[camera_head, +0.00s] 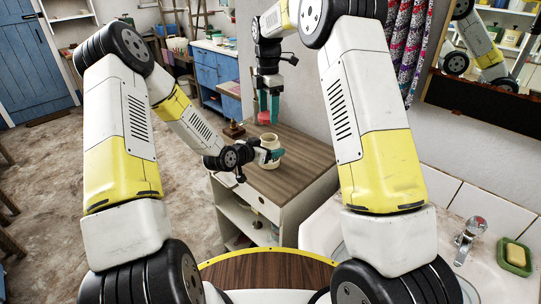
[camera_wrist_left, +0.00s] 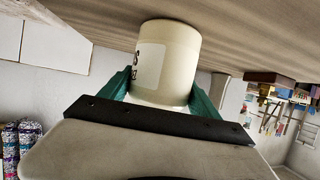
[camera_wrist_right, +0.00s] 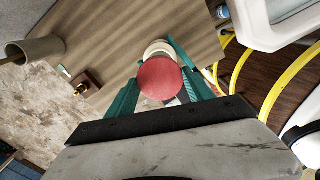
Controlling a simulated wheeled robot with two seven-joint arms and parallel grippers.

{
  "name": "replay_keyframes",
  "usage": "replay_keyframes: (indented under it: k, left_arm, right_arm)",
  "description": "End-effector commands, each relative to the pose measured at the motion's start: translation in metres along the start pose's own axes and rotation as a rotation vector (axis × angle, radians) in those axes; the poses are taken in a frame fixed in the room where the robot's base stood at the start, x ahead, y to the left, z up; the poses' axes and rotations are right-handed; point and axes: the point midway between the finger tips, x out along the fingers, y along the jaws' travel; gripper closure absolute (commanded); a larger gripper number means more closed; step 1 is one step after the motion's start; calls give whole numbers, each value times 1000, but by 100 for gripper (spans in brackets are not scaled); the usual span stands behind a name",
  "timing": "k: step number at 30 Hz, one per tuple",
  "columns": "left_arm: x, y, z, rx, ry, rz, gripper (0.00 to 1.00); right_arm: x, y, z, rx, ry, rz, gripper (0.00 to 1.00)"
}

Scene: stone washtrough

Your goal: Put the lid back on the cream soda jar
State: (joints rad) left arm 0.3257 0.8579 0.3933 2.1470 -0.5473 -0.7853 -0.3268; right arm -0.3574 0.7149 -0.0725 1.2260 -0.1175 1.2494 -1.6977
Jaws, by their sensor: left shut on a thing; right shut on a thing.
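The cream soda jar (camera_head: 268,144) stands upright on the brown wooden top of a white cabinet, its mouth uncovered. My left gripper (camera_head: 273,156) is shut around the jar's side; the left wrist view shows the cream jar (camera_wrist_left: 168,58) with its label between the teal fingers. My right gripper (camera_head: 264,108) points down above the jar, shut on the round red lid (camera_head: 264,117). In the right wrist view the lid (camera_wrist_right: 159,79) covers part of the jar (camera_wrist_right: 158,47). In the head view the lid appears apart from the rim, a little above it.
A small wooden block with a brass piece (camera_head: 234,130) stands behind the jar, left of it. The cabinet top (camera_head: 305,155) is clear to the right. A tap (camera_head: 470,238) and a green soap dish (camera_head: 515,257) are at the lower right.

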Motion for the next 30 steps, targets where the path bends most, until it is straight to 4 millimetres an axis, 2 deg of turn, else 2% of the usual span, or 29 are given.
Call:
replay_keyframes:
  k: [2, 9, 13, 30]
  left_arm:
    - [0, 0, 0, 0, 0, 0, 100]
    - [0, 0, 0, 0, 0, 0, 100]
    - [0, 0, 0, 0, 0, 0, 100]
    - [0, 0, 0, 1, 0, 0, 100]
  right_arm:
    - [3, 0, 0, 0, 0, -1, 76]
    - [37, -2, 1, 1, 0, -3, 76]
    - [49, -1, 1, 0, 0, -1, 76]
    - [52, -1, 1, 0, -1, 0, 76]
